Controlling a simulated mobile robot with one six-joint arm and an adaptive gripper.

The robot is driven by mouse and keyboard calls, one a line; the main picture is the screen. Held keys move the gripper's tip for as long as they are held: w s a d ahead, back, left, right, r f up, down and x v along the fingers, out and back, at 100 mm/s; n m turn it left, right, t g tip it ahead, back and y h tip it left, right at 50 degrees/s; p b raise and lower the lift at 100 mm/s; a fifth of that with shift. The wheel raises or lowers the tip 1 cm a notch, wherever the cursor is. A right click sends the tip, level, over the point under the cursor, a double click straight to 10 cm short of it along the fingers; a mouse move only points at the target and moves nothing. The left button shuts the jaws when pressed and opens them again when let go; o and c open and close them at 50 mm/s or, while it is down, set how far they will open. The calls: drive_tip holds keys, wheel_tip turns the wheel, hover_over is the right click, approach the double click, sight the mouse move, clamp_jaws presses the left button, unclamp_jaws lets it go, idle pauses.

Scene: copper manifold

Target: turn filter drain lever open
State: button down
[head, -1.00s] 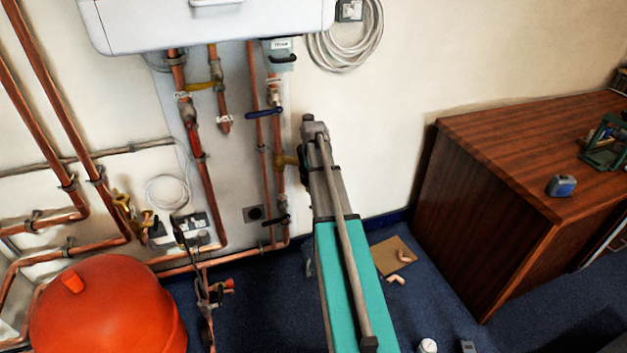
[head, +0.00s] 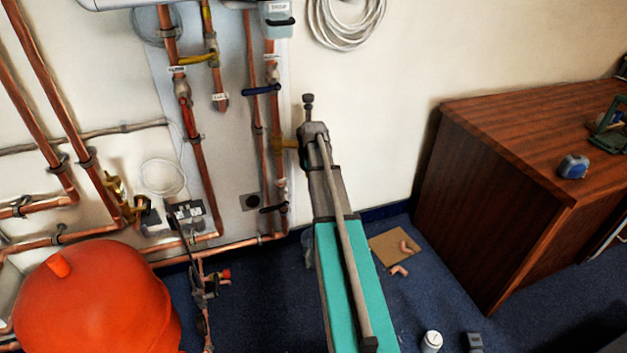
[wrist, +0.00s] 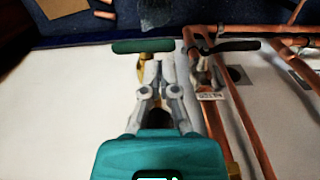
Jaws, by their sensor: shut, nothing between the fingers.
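In the wrist view a dark green bar-shaped lever (wrist: 143,46) lies across a brass fitting (wrist: 143,68), partly hidden by my gripper. I take it for the filter drain lever; a small white tag (wrist: 211,96) hangs nearby, its print upside down and hard to read. My gripper (wrist: 158,72) is shut and empty, pointing toward the brass fitting and lever. Whether the fingertips touch them I cannot tell. In the head view a brass branch (head: 285,143) leaves the pipe toward my arm, which hides the lever and my fingers.
A black lever (wrist: 228,46) sits on the copper pipes beside the green one; it also shows in the head view (head: 274,208). A blue lever (head: 262,90) and a yellow lever (head: 197,59) are higher up. A red vessel (head: 95,300) stands left, a wooden cabinet (head: 500,200) right.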

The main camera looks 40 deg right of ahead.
drive_tip(key=shift+f+b, duration=1.15)
drive_tip(key=shift+f, duration=0.3)
drive_tip(key=shift+s+d, duration=0.1)
drive_tip(key=shift+d, duration=0.05)
